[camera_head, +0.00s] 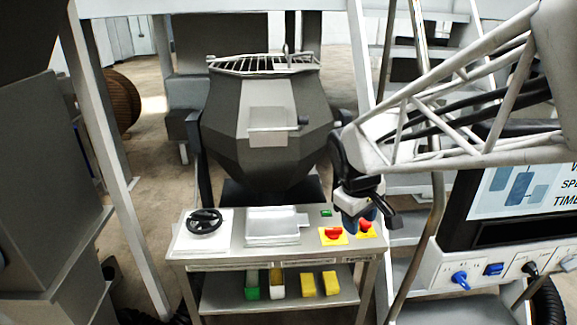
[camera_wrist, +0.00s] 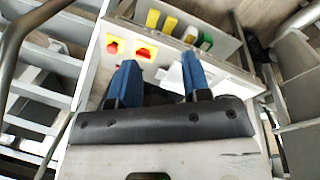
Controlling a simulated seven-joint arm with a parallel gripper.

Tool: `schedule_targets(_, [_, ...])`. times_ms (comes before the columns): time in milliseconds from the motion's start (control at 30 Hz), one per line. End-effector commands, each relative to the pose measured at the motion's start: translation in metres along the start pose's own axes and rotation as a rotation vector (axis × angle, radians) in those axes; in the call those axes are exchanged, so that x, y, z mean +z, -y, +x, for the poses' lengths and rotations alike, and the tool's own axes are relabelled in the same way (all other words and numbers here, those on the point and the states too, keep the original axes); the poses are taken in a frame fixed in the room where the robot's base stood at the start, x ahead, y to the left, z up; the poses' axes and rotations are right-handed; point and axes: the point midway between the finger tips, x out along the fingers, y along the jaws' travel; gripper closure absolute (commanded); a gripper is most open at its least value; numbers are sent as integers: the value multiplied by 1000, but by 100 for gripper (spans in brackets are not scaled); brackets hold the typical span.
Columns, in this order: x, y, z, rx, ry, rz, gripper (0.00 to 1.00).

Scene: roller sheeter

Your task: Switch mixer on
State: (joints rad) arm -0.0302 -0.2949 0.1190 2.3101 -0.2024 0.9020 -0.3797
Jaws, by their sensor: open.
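A dark faceted mixer drum (camera_head: 265,125) with a wire grate on top stands behind a metal control table (camera_head: 285,250). On the table's right side are a red rotary switch (camera_head: 333,233) on a yellow plate, a second red control (camera_head: 366,226) on a yellow plate, and a small green button (camera_head: 326,213). In the wrist view the red switch (camera_wrist: 143,53) and the round red control (camera_wrist: 112,47) lie beyond the blue fingers. My gripper (camera_wrist: 160,72) is open and empty. In the head view my gripper (camera_head: 358,220) hangs over the right end of the table, partly hiding the second red control.
A black handwheel (camera_head: 204,221) and a silver tray (camera_head: 273,226) lie on the table. Yellow (camera_head: 330,284) and green (camera_head: 251,285) items sit on the lower shelf. A white frame post (camera_head: 362,90) and steps (camera_head: 409,238) stand close to my arm. A screen panel (camera_head: 520,195) is at the right.

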Motion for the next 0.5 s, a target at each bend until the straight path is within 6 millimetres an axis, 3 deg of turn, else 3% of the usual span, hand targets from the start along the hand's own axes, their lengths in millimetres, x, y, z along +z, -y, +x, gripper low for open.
schedule_targets(500, [-91,-41,58,30,97,-353,56])
